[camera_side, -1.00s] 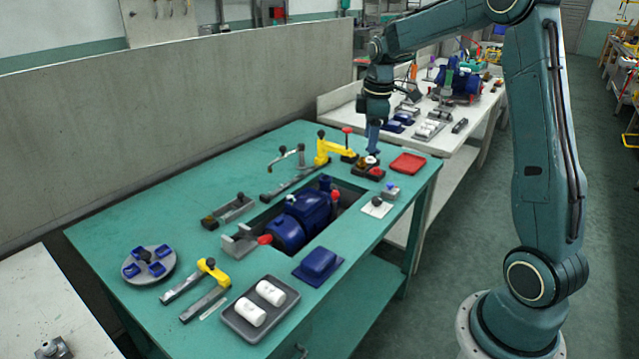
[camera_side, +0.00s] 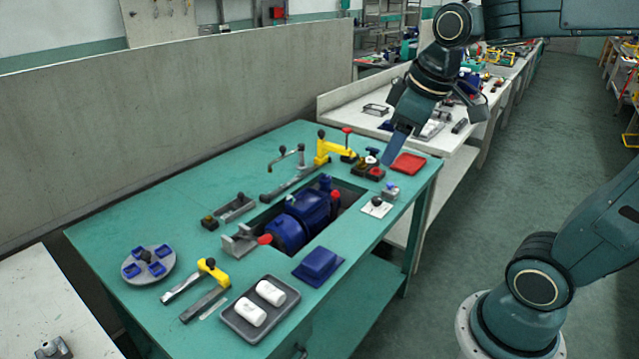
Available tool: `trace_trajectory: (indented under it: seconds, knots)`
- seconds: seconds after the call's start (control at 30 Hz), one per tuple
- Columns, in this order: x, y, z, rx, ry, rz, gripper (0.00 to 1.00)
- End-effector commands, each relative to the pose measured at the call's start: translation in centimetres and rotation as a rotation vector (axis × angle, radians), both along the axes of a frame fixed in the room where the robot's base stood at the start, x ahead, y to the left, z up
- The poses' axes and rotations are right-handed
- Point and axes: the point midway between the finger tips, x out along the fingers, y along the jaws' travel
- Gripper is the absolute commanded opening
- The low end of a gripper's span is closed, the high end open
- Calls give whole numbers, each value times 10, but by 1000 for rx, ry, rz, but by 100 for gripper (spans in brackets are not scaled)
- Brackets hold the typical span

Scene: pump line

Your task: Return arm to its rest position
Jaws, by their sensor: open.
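My gripper (camera_side: 393,150) hangs tilted above the far right part of the green workbench (camera_side: 190,190), near the red tray. Only its flat blue-grey finger shows clearly, and I see nothing held in it. My arm reaches in from the upper right, and its lower link leans out of the picture at the right. A blue pump (camera_side: 300,217) sits in the opening of the bench, well to the left of and below my gripper in the picture.
A red tray (camera_side: 408,164) and a dark block with knobs (camera_side: 368,168) lie close to my gripper. A yellow clamp (camera_side: 330,149) stands left of it. A grey tray (camera_side: 240,323) holds white cylinders. A grey wall panel (camera_side: 170,130) runs behind the bench.

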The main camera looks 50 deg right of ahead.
Motion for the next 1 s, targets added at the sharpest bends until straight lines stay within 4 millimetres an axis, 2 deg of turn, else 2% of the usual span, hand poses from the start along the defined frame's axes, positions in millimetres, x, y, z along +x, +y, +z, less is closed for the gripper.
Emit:
trace_trajectory:
  seconds: [0.03, 0.3, 0.5, 0.7, 1.0]
  knots:
    - [-11, 7, 0, 10, -17, -13, 52]
    - [-58, 33, -9, 83, -93, -106, 52]
    - [-80, 42, -18, 128, -126, -154, 52]
    - [-88, 45, -22, 144, -136, -172, 52]
    - [-87, 45, -22, 144, -136, -172, 52]
